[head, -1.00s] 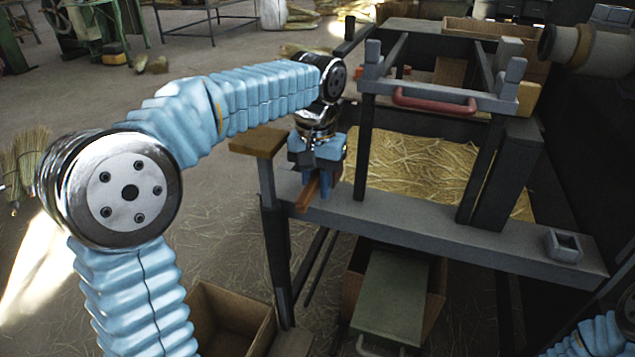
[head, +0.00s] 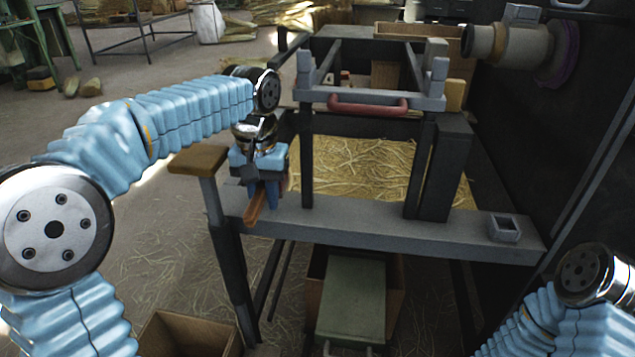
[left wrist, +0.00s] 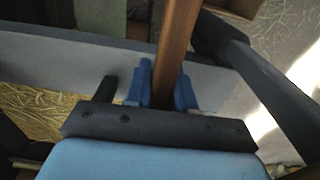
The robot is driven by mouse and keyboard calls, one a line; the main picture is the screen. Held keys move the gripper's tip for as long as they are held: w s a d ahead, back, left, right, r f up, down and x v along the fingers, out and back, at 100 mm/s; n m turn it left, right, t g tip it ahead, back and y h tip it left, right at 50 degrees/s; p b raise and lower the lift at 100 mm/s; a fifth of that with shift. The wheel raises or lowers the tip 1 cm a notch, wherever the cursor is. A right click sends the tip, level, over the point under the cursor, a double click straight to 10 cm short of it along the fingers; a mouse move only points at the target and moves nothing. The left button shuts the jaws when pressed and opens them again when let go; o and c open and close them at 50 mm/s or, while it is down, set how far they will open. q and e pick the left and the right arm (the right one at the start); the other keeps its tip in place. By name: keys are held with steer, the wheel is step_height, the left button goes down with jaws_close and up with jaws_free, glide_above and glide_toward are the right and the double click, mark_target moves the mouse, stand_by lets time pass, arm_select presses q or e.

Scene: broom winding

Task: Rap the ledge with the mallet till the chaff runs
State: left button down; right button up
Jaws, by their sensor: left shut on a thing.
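My left gripper (head: 259,192) is shut on a brown wooden handle (head: 254,205), which looks like the mallet's. It is at the left end of the grey ledge (head: 370,222), close over it; I cannot tell whether the handle touches it. In the left wrist view the handle (left wrist: 175,48) stands between the blue fingers (left wrist: 163,90) and runs out past the top edge. The mallet's head cannot be made out. Straw-like chaff (head: 365,165) lies in the bed behind the ledge. My right arm enters at the lower right, and its gripper is out of view.
A frame with a red handle (head: 368,107) stands above the bed. A brown-topped post (head: 198,159) is left of the ledge. A small grey square holder (head: 504,228) sits at its right end. Below are a green box (head: 351,300) and a cardboard box (head: 185,335).

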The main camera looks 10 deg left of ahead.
arm_select(q)
steer(key=shift+w+d+r+n+p, duration=0.1)
steer(key=shift+d+r+n+p, duration=0.3)
steer(key=shift+r+n, duration=0.35)
steer(key=shift+w+d+r+n+p, duration=0.1)
steer(key=shift+d+r+n+p, duration=0.15)
steer(key=shift+r+n+p, duration=0.45)
steer(key=shift+d+r+n+p, duration=0.15)
steer(key=shift+d+r+n, duration=0.25)
steer(key=shift+r, duration=0.55)
arm_select(e)
steer(key=shift+s+a+r, duration=0.15)
steer(key=shift+a+r, duration=0.2)
steer(key=shift+r, duration=0.35)
steer(key=shift+s+a+r, duration=0.15)
steer(key=shift+a+r, duration=0.2)
steer(key=shift+r, duration=0.35)
step_height(320, 180, down, 6)
steer(key=d+b, duration=0.1)
steer(key=b, duration=0.5)
arm_select(q)
step_height(320, 180, down, 5)
steer(key=p, duration=0.3)
steer(key=shift+f+p, duration=0.15)
steer(key=shift+p, duration=0.25)
arm_select(e)
steer(key=r, duration=0.4)
steer(key=shift+w+d, duration=0.1)
steer(key=shift+w, duration=0.15)
